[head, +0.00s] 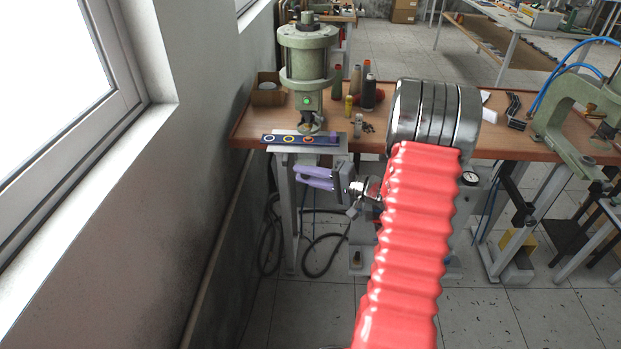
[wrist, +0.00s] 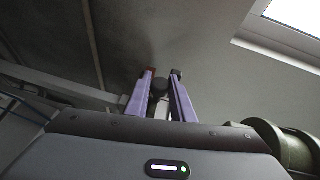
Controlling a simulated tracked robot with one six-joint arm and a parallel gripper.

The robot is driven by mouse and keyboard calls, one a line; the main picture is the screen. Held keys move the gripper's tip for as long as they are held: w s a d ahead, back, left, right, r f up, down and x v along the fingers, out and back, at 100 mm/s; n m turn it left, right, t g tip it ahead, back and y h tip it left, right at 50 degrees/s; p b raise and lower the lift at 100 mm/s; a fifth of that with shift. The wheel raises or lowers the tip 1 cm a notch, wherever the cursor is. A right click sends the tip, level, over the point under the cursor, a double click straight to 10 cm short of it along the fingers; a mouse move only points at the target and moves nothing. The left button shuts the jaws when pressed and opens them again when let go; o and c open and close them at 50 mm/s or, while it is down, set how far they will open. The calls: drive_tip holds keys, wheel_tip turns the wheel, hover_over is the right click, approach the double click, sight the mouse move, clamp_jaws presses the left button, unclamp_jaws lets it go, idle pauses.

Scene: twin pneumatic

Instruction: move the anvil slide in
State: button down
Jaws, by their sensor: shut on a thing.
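The green press (head: 308,62) stands at the left end of the wooden table. Under its ram lies a dark blue strip (head: 272,139) with several coloured rings, on a pale plate (head: 279,149); this looks like the anvil slide. My gripper (head: 299,176) has purple fingers pointing left, just below and in front of the table edge. In the wrist view the fingers (wrist: 162,76) are closed around a dark round knob (wrist: 159,86) on a pale stem. The knob is hidden in the head view, and its link to the slide cannot be seen.
Thread spools (head: 369,90) and small bottles stand right of the press. A cardboard box (head: 268,92) is behind it at left. The wall and window are close on the left. A second green press (head: 560,110) stands at the right.

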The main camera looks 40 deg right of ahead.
drive_tip(key=shift+d+f, duration=0.15)
drive_tip(key=shift+d, duration=0.05)
drive_tip(key=c, duration=1.9)
unclamp_jaws()
drive_tip(key=shift+w, duration=0.15)
drive_tip(key=o, duration=0.4)
drive_tip(key=shift+c, duration=0.2)
drive_tip(key=v, duration=1.3)
drive_tip(key=shift+s, duration=0.35)
drive_tip(key=shift+d, duration=0.1)
